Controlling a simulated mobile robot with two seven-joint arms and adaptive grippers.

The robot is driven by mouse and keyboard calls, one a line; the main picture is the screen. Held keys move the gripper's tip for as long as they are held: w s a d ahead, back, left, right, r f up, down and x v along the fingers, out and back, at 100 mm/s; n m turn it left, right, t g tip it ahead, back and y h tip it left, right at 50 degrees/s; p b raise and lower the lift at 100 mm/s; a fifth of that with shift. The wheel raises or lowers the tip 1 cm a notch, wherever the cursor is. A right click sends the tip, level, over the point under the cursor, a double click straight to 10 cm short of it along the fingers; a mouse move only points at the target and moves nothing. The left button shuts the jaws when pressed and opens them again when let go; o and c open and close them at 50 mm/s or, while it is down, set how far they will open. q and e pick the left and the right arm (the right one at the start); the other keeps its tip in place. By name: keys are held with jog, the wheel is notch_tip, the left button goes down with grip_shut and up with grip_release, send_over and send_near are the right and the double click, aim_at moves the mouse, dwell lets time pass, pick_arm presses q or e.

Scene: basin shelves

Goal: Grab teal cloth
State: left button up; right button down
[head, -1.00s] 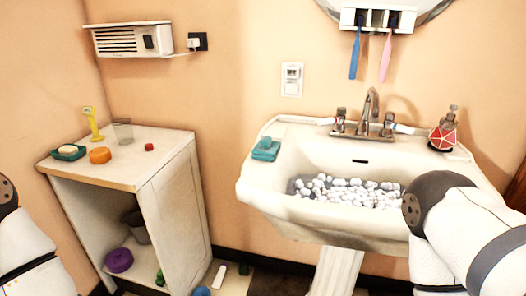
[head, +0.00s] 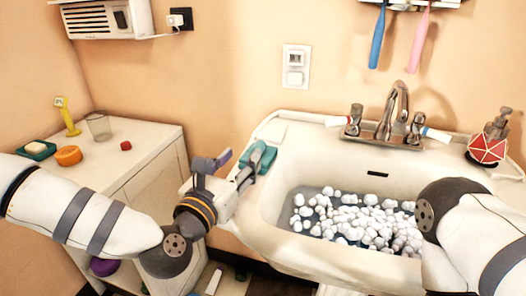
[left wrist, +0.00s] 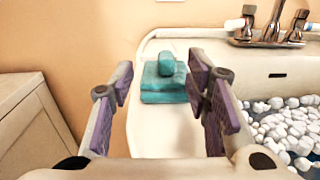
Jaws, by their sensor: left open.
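The teal cloth (head: 262,155) lies folded on the left rim of the white basin (head: 262,215). In the left wrist view the cloth (left wrist: 163,82) sits ahead, between the lines of the two fingers, with a rolled piece on top. My left gripper (head: 230,165) is open and empty, just left of the cloth in the head view. In the left wrist view its purple-padded fingers (left wrist: 160,95) are spread to either side. I cannot tell whether the right finger touches the cloth or only overlaps it in the picture. My right gripper is out of view; only my right arm shows.
The basin holds water with white foam balls (head: 365,220). A faucet (head: 390,115) and a red soap dispenser (head: 490,140) stand at its back. A cabinet (head: 135,150) at left bears a soap dish (head: 36,150), an orange round item (head: 68,156) and a glass (head: 98,127).

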aim_at(259, 144)
pick_arm(q)
jog(key=x, duration=0.2)
jog(key=b+x, duration=0.1)
jog(key=x, duration=0.2)
jog(key=d+f+b+x, duration=0.1)
jog(key=x, duration=0.2)
jog(key=shift+f, duration=0.1)
jog(key=shift+w, duration=0.15)
jog(key=shift+r, duration=0.3)
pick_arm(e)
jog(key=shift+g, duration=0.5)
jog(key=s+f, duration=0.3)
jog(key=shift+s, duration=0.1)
pick_arm(q)
grip_shut()
